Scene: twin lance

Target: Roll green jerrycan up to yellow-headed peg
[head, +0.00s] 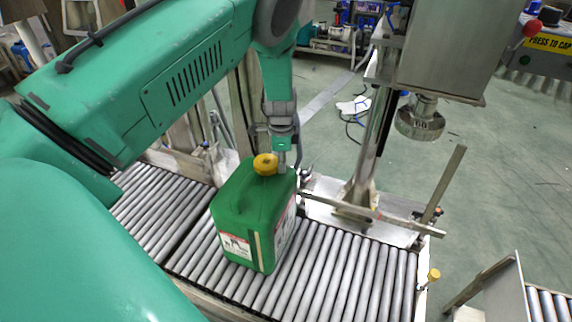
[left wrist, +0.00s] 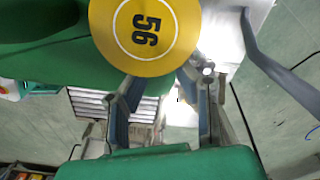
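The green jerrycan (head: 240,215) stands upright on the roller conveyor in the head view, with a yellow cap (head: 265,164) and white labels. In the left wrist view the cap (left wrist: 145,36) reads 56 and fills the upper middle. My left gripper (head: 283,160) points down at the jerrycan's far upper edge, just right of the cap. Its fingers are apart in the left wrist view, with their tips partly hidden by the cap; I cannot tell whether they touch the can. The yellow-headed peg (head: 433,275) stands at the conveyor's right end. My right gripper is not in view.
Bare rollers (head: 350,272) lie between the jerrycan and the peg. A metal guide rail (head: 380,213) runs along the far side. A capping head (head: 420,122) hangs above and beyond the conveyor. Another roller section (head: 548,305) begins past a gap at right.

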